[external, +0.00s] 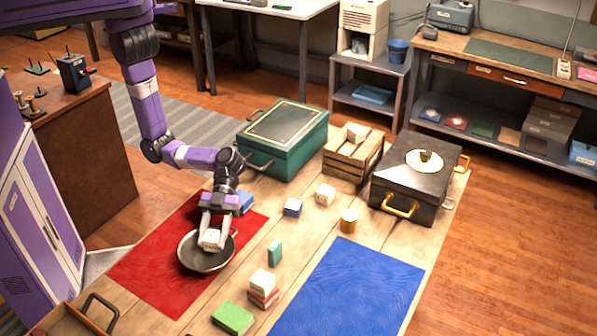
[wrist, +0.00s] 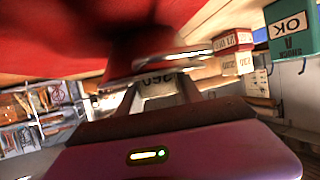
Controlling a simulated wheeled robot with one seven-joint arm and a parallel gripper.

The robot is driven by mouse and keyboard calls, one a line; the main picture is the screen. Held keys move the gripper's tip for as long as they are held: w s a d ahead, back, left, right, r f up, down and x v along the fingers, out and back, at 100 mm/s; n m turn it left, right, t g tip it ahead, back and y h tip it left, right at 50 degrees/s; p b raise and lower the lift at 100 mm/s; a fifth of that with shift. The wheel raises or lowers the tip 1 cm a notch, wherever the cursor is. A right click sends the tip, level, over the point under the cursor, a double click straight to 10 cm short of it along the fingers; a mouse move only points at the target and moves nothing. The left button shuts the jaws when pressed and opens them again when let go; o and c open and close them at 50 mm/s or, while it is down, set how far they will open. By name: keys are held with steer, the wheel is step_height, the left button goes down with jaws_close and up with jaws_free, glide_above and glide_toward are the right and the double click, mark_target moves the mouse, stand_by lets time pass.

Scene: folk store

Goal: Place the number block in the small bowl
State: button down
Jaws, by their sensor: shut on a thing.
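My gripper (external: 211,232) is shut on a small cream block, the number block (external: 211,240), and holds it over or inside the small bowl (external: 205,266). The bowl is round, dark and metallic-rimmed, and it sits on the red mat (external: 160,262). In the wrist view the number block (wrist: 158,88) shows printed digits between the fingers. I cannot tell whether the block touches the bowl's floor. The bowl's far side is partly hidden by my gripper.
Several blocks stand to the right, including a teal one (external: 275,252), a red-and-cream stack (external: 263,288) and a green one (external: 233,318). A blue mat (external: 350,290), green case (external: 283,140), wooden crate (external: 352,160) and black case (external: 408,190) share the table.

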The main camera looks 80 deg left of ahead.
steer(key=c, duration=0.5)
jaws_free()
steer(key=shift+r+p, duration=0.25)
steer(key=shift+p, duration=0.1)
steer(key=b+v, duration=0.1)
steer(key=v, duration=1.1)
